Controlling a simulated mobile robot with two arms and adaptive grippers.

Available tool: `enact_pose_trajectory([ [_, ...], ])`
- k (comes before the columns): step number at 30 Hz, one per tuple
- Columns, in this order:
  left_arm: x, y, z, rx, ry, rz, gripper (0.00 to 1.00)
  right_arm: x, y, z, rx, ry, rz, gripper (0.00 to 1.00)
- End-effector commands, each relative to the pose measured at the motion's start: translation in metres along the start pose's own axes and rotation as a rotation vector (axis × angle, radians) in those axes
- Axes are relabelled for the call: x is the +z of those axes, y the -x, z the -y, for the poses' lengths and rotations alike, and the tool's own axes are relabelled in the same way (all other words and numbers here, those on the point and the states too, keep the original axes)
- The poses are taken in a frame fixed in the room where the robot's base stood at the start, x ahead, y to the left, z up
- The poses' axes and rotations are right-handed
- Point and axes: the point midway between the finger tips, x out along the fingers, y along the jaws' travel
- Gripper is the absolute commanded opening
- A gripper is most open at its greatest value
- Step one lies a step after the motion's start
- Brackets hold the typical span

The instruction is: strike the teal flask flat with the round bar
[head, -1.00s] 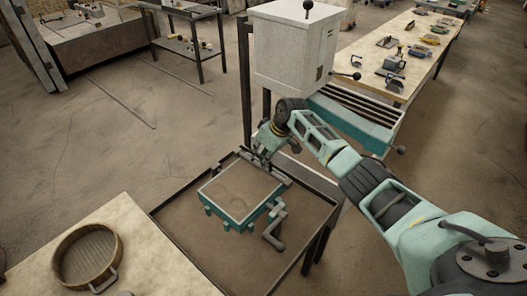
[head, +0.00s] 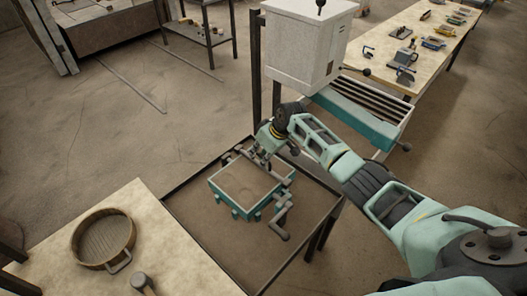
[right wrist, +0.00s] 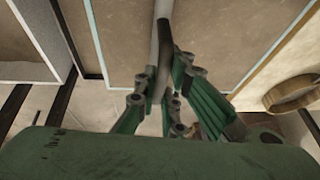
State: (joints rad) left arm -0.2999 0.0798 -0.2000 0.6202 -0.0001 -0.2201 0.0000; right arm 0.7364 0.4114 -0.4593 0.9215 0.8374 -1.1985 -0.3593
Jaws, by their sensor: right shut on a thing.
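The teal flask (head: 262,209) is a square frame filled with brown sand (head: 243,184), set over a dark-edged bin. My right gripper (head: 262,154) is over the flask's far edge, shut on the grey round bar (head: 281,175). The bar runs along the flask's far side at its top; I cannot tell whether it touches the sand. In the right wrist view the bar (right wrist: 163,40) passes between the green fingers, with sand and a pale teal rim behind it. My left gripper is not in view.
A grey bent piece (head: 281,213) sits at the flask's right side. The dark-rimmed bin (head: 290,265) surrounds the flask. A wooden table (head: 165,225) at lower left holds a round sieve (head: 103,238) and a mallet (head: 143,282). A white cabinet (head: 302,45) stands behind my right arm.

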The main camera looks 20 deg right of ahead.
Motion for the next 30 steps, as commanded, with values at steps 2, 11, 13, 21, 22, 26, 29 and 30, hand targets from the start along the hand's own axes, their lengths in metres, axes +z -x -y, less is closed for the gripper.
enact_pose_trajectory([
  [2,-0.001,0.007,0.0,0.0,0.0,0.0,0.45,0.0,0.0,0.008,-0.004,0.0,0.001,0.0],
  [11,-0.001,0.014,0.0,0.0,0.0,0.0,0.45,0.002,-0.004,0.019,-0.005,-0.001,0.002,0.0],
  [13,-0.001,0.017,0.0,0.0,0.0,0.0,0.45,0.002,-0.004,0.023,-0.005,-0.001,0.003,0.0],
  [21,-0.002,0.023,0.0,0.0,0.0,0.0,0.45,0.003,-0.006,0.04,-0.005,0.001,0.004,0.0],
  [22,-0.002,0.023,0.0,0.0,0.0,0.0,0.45,0.003,-0.006,0.042,-0.006,0.001,0.004,0.0],
  [26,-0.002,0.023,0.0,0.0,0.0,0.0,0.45,0.003,-0.006,0.049,-0.005,0.0,0.003,0.0],
  [29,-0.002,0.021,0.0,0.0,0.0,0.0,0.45,0.003,-0.007,0.049,-0.01,-0.004,0.003,0.0],
  [30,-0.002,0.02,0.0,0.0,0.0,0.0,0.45,0.003,-0.007,0.048,-0.016,-0.007,0.003,0.0],
])
